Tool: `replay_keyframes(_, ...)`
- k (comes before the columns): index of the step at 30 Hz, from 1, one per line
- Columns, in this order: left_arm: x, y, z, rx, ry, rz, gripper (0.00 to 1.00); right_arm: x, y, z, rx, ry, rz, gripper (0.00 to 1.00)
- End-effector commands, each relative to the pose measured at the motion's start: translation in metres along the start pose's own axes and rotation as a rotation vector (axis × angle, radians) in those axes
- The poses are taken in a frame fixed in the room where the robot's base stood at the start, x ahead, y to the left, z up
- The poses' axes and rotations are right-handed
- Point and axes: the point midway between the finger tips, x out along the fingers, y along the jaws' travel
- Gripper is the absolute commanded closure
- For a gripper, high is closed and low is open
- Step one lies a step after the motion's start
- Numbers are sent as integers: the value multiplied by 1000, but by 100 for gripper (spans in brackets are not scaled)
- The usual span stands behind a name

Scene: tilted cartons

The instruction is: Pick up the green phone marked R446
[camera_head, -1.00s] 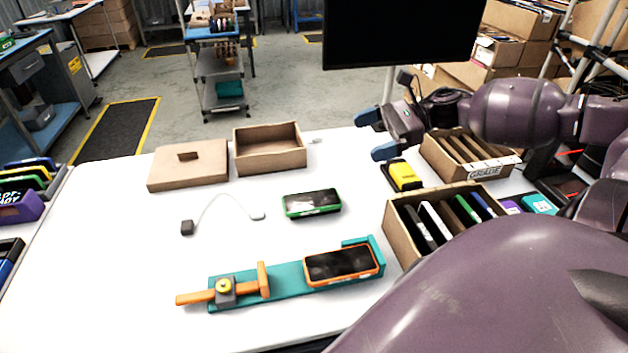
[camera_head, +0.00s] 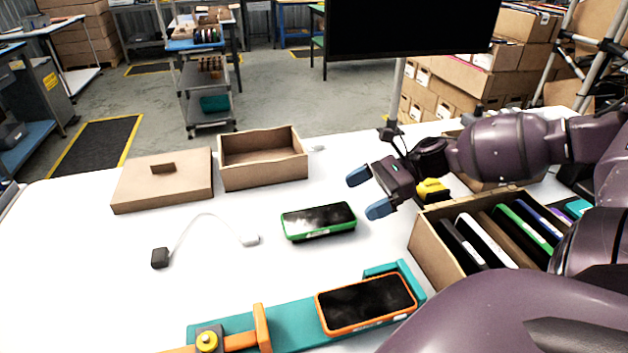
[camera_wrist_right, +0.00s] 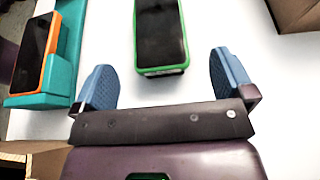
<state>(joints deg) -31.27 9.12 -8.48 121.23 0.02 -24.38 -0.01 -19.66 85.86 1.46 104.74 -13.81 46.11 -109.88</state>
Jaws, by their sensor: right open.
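A green-cased phone (camera_head: 319,221) lies screen up on the white table, in the middle of the head view. A small label sits on its near edge, too small to read. My right gripper (camera_head: 363,193) is open and empty, to the right of the phone and apart from it. In the right wrist view the green phone (camera_wrist_right: 160,35) lies beyond the gap between the blue fingertips of the right gripper (camera_wrist_right: 164,78). My left gripper is not in view.
An orange phone (camera_head: 366,303) lies in a teal fixture (camera_head: 290,324) in front. A carton (camera_head: 437,252) of upright phones stands at right. A cable (camera_head: 210,219), a lid (camera_head: 140,190) and an open box (camera_head: 235,178) lie left and behind. Clear table surrounds the green phone.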

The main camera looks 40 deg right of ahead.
Motion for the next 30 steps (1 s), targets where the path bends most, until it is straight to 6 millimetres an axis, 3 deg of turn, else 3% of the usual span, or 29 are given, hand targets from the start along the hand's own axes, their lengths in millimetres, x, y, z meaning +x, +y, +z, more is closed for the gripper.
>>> replay_keyframes(2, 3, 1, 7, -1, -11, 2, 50, 12, 0, -4, 4, 3, 5, 0)
replay_keyframes(9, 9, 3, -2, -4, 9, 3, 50, 26, 1, -2, 3, 2, 3, 0)
replay_keyframes(19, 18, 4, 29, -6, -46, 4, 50, 68, 4, -7, 7, 4, 5, 0)
replay_keyframes(30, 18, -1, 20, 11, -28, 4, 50, 72, 3, -2, 0, 1, -1, 3)
